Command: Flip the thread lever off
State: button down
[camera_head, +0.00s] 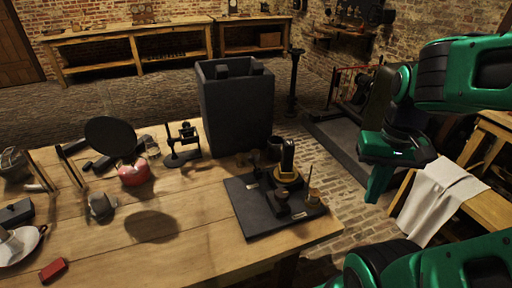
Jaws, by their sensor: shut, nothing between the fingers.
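A dark board (262,225) lies near the right end of the wooden table and bears a small apparatus. On it stand a dark upright piece with a brass-coloured ring (288,175), a low dark block (282,199) and a small tan pot (313,196) with a thin stick rising from it. I cannot tell which part is the thread lever; the parts are too small and dark. My gripper (377,188) is green, points down and is shut and empty. It hangs to the right of the board, apart from it, past the table's right edge.
A tall dark bin (236,105) stands behind the board. To the left are a stand (183,145), a round black disc (110,136), a red pot (134,172) and several tools. The table's front middle (180,250) is clear. A white cloth (437,198) hangs over a right-hand bench.

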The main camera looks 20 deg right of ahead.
jog(key=w+a+r+n+t+y, duration=0.1)
jog(key=w+a+r+n, duration=0.25)
jog(key=w, duration=0.55)
jog(key=w+a+r+n+t+y, duration=0.15)
jog(key=w+a, duration=0.25)
jog(key=w, duration=0.6)
jog(key=w+a+r+n+t, duration=0.1)
jog(key=w+a+r+n, duration=0.25)
jog(key=w, duration=0.55)
jog(key=shift+m+g, duration=0.25)
jog(key=shift+m, duration=0.2)
jog(key=shift+s+a+x, duration=0.2)
jog(key=shift+a+x, duration=0.15)
jog(key=shift+x, duration=2)
jog(key=shift+s+a+x, duration=0.15)
jog(key=shift+a+x, duration=0.2)
jog(key=shift+x, duration=2)
jog(key=shift+s+a+x, duration=0.2)
jog(key=shift+a+x, duration=0.15)
jog(key=shift+x, duration=2.05)
jog(key=shift+r, duration=0.15)
